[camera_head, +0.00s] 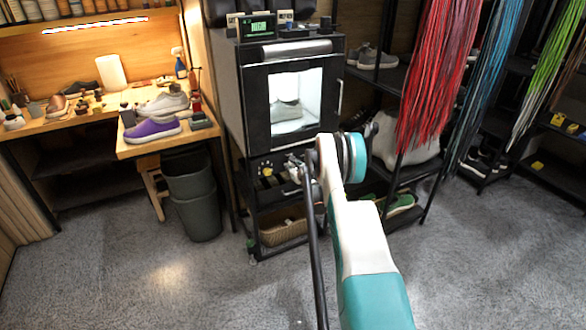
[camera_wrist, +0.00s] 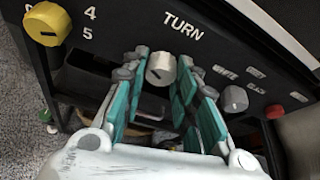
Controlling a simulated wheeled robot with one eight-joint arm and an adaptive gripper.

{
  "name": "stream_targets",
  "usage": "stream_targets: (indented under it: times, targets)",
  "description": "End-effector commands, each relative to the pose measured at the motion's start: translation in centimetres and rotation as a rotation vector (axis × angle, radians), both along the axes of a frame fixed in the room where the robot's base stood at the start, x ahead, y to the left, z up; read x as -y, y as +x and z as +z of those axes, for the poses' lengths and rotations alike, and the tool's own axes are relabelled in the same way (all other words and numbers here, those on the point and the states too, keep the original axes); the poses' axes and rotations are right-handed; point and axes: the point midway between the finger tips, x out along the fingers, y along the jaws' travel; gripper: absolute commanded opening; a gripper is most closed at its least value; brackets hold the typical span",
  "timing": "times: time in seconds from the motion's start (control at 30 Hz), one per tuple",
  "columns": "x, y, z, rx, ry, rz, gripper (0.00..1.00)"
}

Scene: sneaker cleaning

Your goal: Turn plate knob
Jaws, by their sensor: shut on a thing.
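The plate knob (camera_wrist: 160,70) is a pale, round knob with a dark pointer line, under the word TURN on a black panel in the wrist view. My gripper (camera_wrist: 163,64) has its teal fingers on both sides of this knob and is shut on it. The pointer line stays visible between the fingers. In the head view my gripper (camera_head: 294,165) is at the panel below the lit cabinet (camera_head: 258,100). There the plate knob is too small and covered to make out.
A yellow knob (camera_wrist: 46,24) with numbers 4 and 5 is left of the plate knob. A grey knob (camera_wrist: 235,98) and a red button (camera_wrist: 275,111) are to its right. A shoe (camera_head: 287,109) stands inside the cabinet. Bins (camera_head: 196,200) stand left; floor in front is clear.

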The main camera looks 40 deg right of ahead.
Motion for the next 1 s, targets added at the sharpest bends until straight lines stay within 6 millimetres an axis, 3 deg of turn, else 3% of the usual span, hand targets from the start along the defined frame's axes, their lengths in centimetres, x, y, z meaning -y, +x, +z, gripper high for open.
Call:
stream_targets:
  times: [0.17,0.43,0.47,0.53,1.0]
  targets:
    - [-0.13,0.02,-0.05,-0.024,-0.093,0.001,0.03]
    - [-0.10,0.01,-0.05,-0.025,-0.096,0.002,0.03]
    - [-0.10,0.01,-0.05,-0.025,-0.096,0.002,0.34]
    - [-0.10,0.01,-0.05,-0.024,-0.095,0.001,0.47]
    - [-0.39,-0.86,0.32,-0.023,-0.093,0.000,0.47]
